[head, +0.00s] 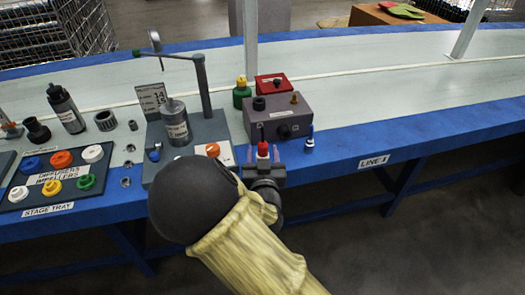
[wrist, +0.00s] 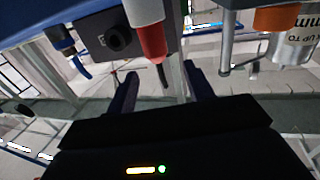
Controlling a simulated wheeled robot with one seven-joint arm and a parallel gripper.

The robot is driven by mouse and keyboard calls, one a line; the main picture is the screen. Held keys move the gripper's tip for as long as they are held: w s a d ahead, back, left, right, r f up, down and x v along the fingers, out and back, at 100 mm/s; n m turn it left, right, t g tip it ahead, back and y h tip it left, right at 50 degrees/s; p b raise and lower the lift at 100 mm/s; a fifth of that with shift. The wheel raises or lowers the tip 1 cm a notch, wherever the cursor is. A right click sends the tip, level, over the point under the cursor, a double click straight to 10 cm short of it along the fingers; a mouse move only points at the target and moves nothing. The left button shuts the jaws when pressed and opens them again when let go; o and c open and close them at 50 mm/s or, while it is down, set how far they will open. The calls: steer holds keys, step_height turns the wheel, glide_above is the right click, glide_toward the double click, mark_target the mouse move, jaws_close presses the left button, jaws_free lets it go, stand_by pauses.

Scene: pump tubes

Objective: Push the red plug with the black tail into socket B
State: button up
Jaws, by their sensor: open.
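The red plug (head: 263,150) stands near the blue front edge of the bench, just in front of a grey socket box (head: 272,109). In the wrist view, which looks upside down, the plug (wrist: 153,40) shows a pale body, a red part and a thin black tail. My gripper (head: 263,148) is open, its two dark fingers on either side of the plug. In the wrist view the black tail shows between the fingers of the gripper (wrist: 160,73), with gaps on both sides. A round black socket (head: 284,131) faces forward on the box; its label is unreadable.
A blue-tailed plug (head: 310,141) stands close to the right of the box. Left of it are a grey stand with a canister (head: 174,122) and the stage tray (head: 55,179) of coloured caps. A green bottle (head: 242,94) and red box (head: 273,86) stand behind. The right bench is clear.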

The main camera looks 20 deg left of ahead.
mark_target(263, 146)
steer(key=x, duration=0.1)
steer(key=b+x, duration=0.1)
steer(key=x, duration=0.2)
steer(key=shift+w+f+b, duration=0.35)
steer(key=shift+w+a+r, duration=0.1)
steer(key=shift+w+a, duration=0.05)
steer(key=shift+w, duration=0.1)
steer(key=c, duration=1)
